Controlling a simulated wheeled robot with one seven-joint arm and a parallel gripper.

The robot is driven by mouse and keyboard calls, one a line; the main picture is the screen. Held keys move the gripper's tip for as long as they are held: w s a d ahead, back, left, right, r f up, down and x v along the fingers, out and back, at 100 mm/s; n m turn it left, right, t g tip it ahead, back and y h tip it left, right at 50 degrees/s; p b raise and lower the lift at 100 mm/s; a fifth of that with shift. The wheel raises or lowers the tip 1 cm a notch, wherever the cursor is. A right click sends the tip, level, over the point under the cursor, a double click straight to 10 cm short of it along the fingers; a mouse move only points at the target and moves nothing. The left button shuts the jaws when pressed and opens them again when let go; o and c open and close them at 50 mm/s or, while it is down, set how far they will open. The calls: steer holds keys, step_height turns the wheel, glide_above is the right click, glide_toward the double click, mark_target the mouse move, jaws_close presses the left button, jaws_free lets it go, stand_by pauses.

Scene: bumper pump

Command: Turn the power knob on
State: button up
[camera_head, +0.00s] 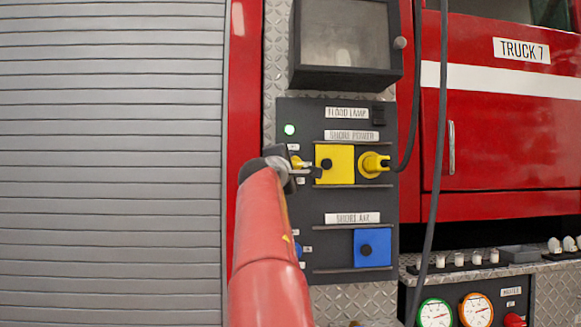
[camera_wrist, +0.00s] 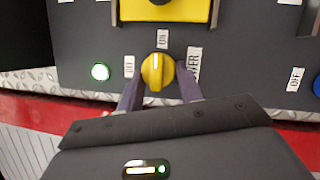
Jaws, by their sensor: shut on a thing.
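The yellow power knob (camera_wrist: 153,73) sits on the dark panel in the wrist view, with its pale pointer line upright toward the ON label (camera_wrist: 163,39). The OFF label (camera_wrist: 129,67) is to its left. My gripper (camera_wrist: 158,84) is shut on the knob, one finger on each side. In the head view my gripper (camera_head: 293,170) is at the panel's left edge and partly hides the yellow knob (camera_head: 296,160). A green light (camera_wrist: 100,72) beside the knob is lit; it also shows in the head view (camera_head: 289,130).
A yellow cover (camera_head: 335,163) and a yellow plug (camera_head: 373,164) with a dark cable are right of the knob. A blue cover (camera_head: 372,247) is below. A grey shutter (camera_head: 110,160) fills the left.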

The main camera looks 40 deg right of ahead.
stand_by(0.4)
steer(key=o, duration=1)
steer(key=b+v, duration=0.4)
steer(key=v, duration=0.3)
steer(key=shift+s+a, duration=0.2)
steer(key=shift+a, duration=0.1)
